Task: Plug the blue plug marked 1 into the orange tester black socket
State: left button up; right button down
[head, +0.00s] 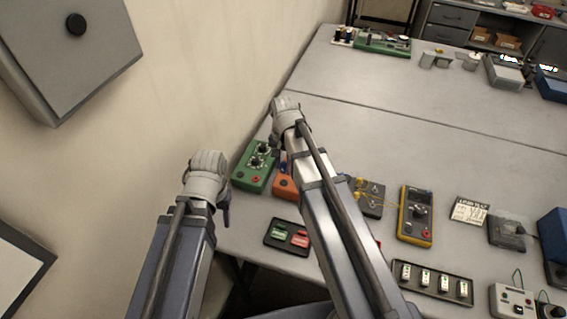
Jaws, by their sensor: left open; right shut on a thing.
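The orange tester (283,186) lies on the table and is partly covered by my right arm; its black socket cannot be made out. A small blue patch (284,160) shows at its upper end, and I cannot tell if it is part of the tester. My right gripper (284,104) is beyond the tester, above the table's left edge. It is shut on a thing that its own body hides. I cannot make out the blue plug marked 1. My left gripper (209,160) is open, left of the green tester, and looks empty.
A green tester (254,167) stands left of the orange one. A black tray (272,245) with green and red pieces lies in front. A yellow multimeter (415,215) and a tray of several white pieces (432,283) are to the right. The wall is close on the left.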

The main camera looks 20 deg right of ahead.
jog(key=shift+f+b, duration=2.4)
jog(key=shift+f, duration=0.2)
jog(key=shift+f+b, duration=0.3)
jog(key=c, duration=0.6)
grip_release()
notch_tip(320, 180, up, 8)
jog(key=p, duration=0.8)
jog(key=shift+f, duration=0.1)
